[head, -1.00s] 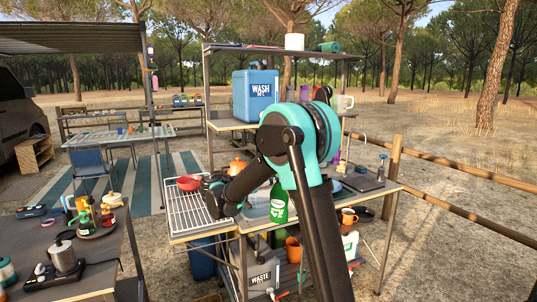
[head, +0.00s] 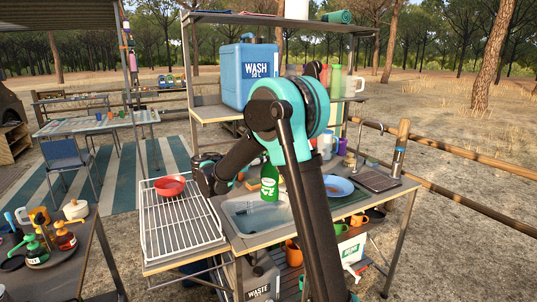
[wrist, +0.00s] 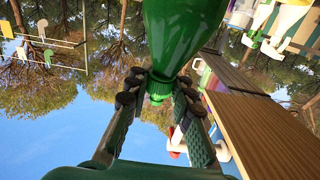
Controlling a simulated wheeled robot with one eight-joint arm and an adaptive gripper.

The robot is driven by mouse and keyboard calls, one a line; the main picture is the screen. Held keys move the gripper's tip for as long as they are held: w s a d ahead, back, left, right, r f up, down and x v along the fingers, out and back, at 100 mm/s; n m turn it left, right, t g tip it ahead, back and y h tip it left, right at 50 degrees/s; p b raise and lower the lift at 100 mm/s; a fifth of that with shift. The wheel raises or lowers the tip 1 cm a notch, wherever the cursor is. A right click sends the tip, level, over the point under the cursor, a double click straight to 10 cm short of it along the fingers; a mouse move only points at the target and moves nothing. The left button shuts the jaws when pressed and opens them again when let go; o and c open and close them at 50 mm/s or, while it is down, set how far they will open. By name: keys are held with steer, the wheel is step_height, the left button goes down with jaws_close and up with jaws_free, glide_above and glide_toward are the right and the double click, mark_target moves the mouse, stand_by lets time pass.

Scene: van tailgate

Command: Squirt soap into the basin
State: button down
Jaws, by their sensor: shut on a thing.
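A green bottle (head: 269,182) with a white label is in my gripper. In the head view it looks roughly upright and overlaps the back edge of the basin (head: 240,208); its height above it is hard to judge. In the wrist view, turned upside down, my gripper (wrist: 160,82) is shut around the narrow neck of the bottle (wrist: 180,35), with its green cap between the fingers. The basin is a metal sink with something dark and small inside. My arm hides its right part. The fingers do not show clearly in the head view.
A wire rack (head: 180,232) with a red bowl (head: 170,186) is left of the basin. A blue plate (head: 338,187) is at right. A blue wash tank (head: 250,75) stands on a shelf behind. Pump bottles (head: 38,250) stand on the left table.

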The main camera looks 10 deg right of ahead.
mark_target(263, 186)
steer(key=shift+w+a+f+m+y, duration=0.15)
steer(key=shift+f+m+y, duration=0.65)
steer(key=shift+f, duration=1.05)
steer(key=shift+w+a+f+m+y, duration=0.1)
steer(key=shift+a+f+m+y, duration=0.2)
steer(key=shift+f+m+y, duration=1)
steer(key=shift+w+a+f+y, duration=0.15)
steer(key=shift+f+y, duration=0.35)
steer(key=shift+f, duration=1.85)
steer(key=shift+a+f+m+y, duration=0.15)
steer(key=shift+f+m+y, duration=0.5)
steer(key=shift+f, duration=0.55)
steer(key=shift+a+f+m+y, duration=0.15)
steer(key=shift+f+m+y, duration=0.2)
steer(key=shift+f+y, duration=0.65)
steer(key=m+t+y, duration=0.1)
steer(key=m+y, duration=0.1)
steer(key=y, duration=0.1)
steer(key=shift+r+t, duration=0.4)
steer(key=m+t+y, duration=0.1)
steer(key=r+m+y, duration=0.1)
steer(key=y, duration=0.1)
steer(key=shift+w+a+t+y, duration=0.1)
steer(key=shift+a+t+y, duration=0.15)
steer(key=shift+t, duration=0.15)
